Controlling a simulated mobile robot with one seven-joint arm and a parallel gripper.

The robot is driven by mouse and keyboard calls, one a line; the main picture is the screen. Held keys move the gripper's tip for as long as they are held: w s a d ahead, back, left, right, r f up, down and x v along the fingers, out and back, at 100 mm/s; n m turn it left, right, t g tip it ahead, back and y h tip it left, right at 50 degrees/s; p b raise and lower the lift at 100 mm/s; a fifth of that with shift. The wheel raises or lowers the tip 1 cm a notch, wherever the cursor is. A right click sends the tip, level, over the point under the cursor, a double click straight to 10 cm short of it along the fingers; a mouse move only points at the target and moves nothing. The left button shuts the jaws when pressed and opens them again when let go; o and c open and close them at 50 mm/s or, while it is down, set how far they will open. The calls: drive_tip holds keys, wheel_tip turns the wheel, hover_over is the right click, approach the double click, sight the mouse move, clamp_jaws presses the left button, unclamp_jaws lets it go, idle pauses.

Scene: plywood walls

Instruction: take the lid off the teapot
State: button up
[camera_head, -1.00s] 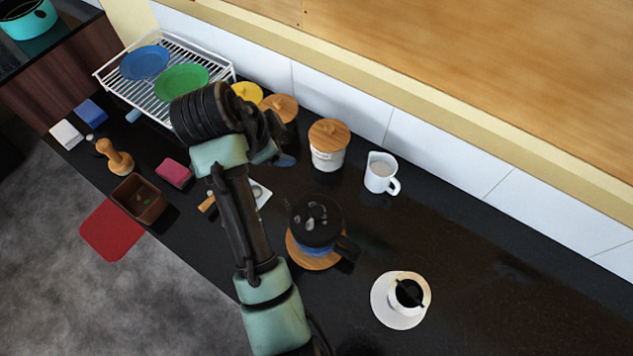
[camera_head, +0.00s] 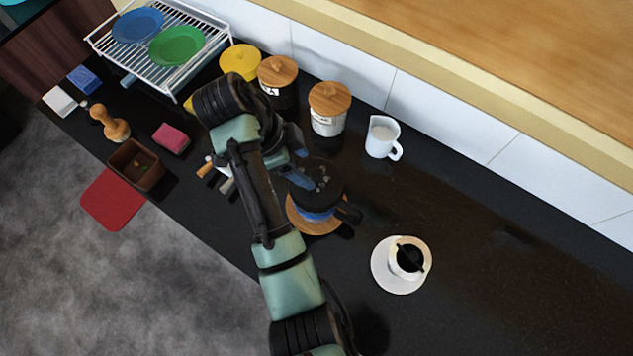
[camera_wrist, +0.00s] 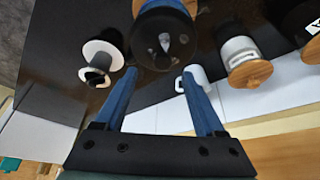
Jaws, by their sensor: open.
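The teapot (camera_head: 316,214) is dark with a blue band and stands on a round wooden board (camera_head: 301,225). Its dark lid (camera_head: 322,178) is on top, with pale reflections on it. In the wrist view the teapot lid (camera_wrist: 165,40) shows beyond the fingertips, near the top middle. My gripper (camera_head: 300,175) is at the upper left edge of the lid in the head view. In the wrist view my gripper (camera_wrist: 157,78) has its two blue fingers wide apart with nothing between them. I cannot tell whether a finger touches the lid.
A white cup on a saucer (camera_head: 385,282) stands right of the teapot, and a white jug (camera_head: 382,137) behind it. Wooden-lidded jars (camera_head: 328,122) (camera_head: 277,90) and a yellow pot (camera_head: 240,62) line the wall. The counter on the right is clear.

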sight(316, 174)
drive_tip(key=shift+d+f+p, duration=0.2)
drive_tip(key=shift+f+p, duration=0.1)
drive_tip(key=shift+w+p+x, duration=0.15)
drive_tip(key=shift+p+x, duration=0.4)
drive_tip(key=shift+x, duration=0.65)
drive_tip(key=shift+w+p+x, duration=0.15)
drive_tip(key=shift+p+x, duration=0.4)
drive_tip(key=shift+x, duration=0.65)
drive_tip(key=shift+a, duration=0.1)
drive_tip(key=shift+c, duration=0.3)
clamp_jaws()
